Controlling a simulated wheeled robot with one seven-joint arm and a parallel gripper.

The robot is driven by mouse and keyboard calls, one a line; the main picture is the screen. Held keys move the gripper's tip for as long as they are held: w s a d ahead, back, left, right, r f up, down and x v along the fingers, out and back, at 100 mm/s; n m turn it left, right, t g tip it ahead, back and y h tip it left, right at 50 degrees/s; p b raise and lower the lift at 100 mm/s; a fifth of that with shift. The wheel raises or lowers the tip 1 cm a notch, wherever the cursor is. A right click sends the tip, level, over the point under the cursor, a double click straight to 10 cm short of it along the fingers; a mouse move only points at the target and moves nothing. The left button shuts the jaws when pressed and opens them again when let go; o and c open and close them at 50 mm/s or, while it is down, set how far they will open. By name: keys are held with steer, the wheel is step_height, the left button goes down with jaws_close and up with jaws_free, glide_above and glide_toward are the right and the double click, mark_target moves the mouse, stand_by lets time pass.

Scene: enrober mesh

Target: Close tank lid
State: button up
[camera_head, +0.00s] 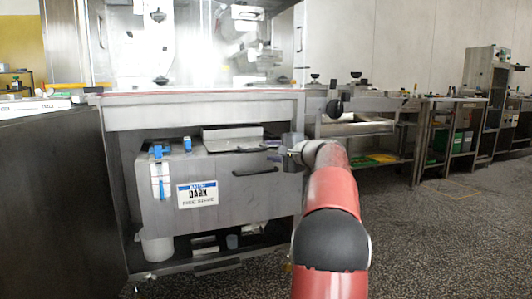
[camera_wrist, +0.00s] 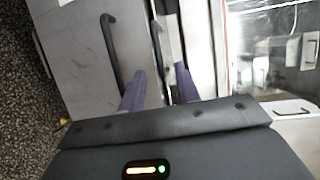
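The tank (camera_head: 150,205) is a grey metal box with a blue and white "DARK" label, under the machine's table. A black handle (camera_head: 254,171) is on its front; it also shows in the wrist view (camera_wrist: 109,42). A pale metal plate (camera_head: 232,133), seemingly the lid or part of it, shows at the tank's top. I cannot tell how far the lid is open. My gripper (camera_wrist: 160,75) has two purple fingers standing apart at the tank's top right edge. A second black handle (camera_wrist: 157,45) shows between and beyond them; contact is unclear.
The machine's table edge (camera_head: 200,94) overhangs the tank. Blue-handled valves (camera_head: 159,152) are at the tank's left. A dark counter (camera_head: 55,190) stands at the left. Metal tables (camera_head: 440,130) line the right, with open speckled floor (camera_head: 450,225) before them.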

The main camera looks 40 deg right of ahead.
steer(key=shift+s+d+r, duration=0.1)
steer(key=shift+s, duration=0.75)
steer(key=shift+s+d+r, duration=0.1)
steer(key=shift+s, duration=0.7)
